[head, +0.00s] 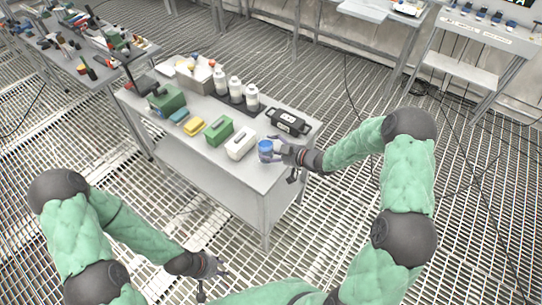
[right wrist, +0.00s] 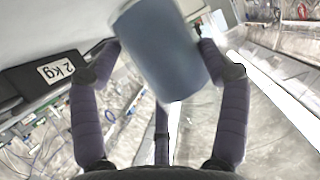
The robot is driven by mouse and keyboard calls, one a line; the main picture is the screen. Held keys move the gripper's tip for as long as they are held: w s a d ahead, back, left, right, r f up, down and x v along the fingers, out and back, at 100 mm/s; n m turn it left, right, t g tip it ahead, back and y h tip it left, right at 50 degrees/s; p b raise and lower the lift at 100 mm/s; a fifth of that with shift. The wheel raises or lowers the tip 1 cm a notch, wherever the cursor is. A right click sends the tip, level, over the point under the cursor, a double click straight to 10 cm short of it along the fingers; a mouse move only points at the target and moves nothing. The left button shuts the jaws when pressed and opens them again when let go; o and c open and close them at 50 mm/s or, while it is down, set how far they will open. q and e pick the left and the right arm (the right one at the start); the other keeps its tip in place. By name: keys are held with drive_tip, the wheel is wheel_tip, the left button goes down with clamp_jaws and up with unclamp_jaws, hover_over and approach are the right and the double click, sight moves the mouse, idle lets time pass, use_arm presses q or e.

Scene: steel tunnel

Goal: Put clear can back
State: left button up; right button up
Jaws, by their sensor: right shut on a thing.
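The can (head: 265,146) shows a blue top in the head view, at the front right corner of the grey workbench (head: 214,172). In the right wrist view the can (right wrist: 160,48) is a plain blue-grey cylinder, tilted, between my fingers. My right gripper (head: 270,150) is shut on it; it also shows in the right wrist view (right wrist: 160,62). I cannot tell whether the can's base touches the bench top. My left gripper (head: 216,267) is empty and its fingers look spread, low in front of the bench, away from everything on it.
A black weight (head: 287,122), marked 2 kg in the wrist view, lies behind the can. A white block (head: 240,145), a green block (head: 219,130) and a yellow sponge (head: 194,126) stand to its left. White bottles (head: 235,89) stand on a dark tray.

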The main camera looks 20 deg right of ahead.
sight(271, 154)
drive_tip(key=shift+w+f, duration=0.15)
drive_tip(key=shift+f, duration=0.1)
wheel_tip(271, 154, down, 3)
drive_tip(key=shift+w+f+b, duration=0.15)
drive_tip(key=shift+b, duration=0.5)
drive_tip(key=o, duration=1.4)
drive_tip(key=shift+f, duration=0.1)
drive_tip(key=shift+a, duration=0.1)
